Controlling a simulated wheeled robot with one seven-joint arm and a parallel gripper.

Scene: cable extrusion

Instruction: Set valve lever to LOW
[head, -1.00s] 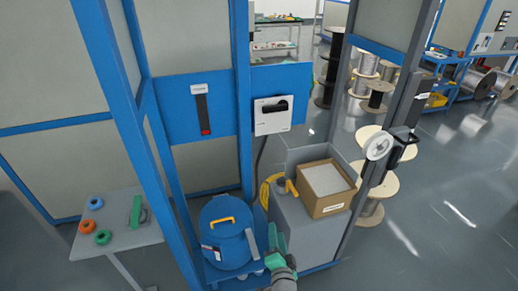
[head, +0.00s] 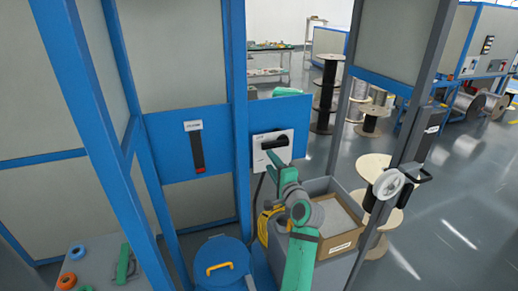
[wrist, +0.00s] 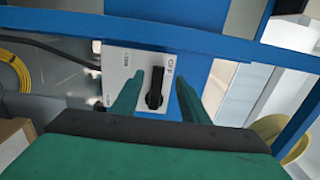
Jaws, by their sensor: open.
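A black lever (head: 268,138) sits on a white plate (head: 258,158) fixed to the blue panel, and lies about level in the head view. In the wrist view the same lever (wrist: 156,86) on its plate (wrist: 121,62) shows between my two green fingers. The plate carries small lettering too small to read surely. My gripper (wrist: 160,78) is open, with a finger on each side of the lever in that picture; contact cannot be told. In the head view my gripper (head: 272,162) is just below and in front of the plate, partly hidden by my arm.
A long black bar with a red end (head: 198,150) is on the blue panel at left. A blue drum (head: 222,262) stands below. A cardboard box (head: 340,243) and a handwheel (head: 388,184) are at right. A yellow coil (wrist: 14,70) shows in the wrist view.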

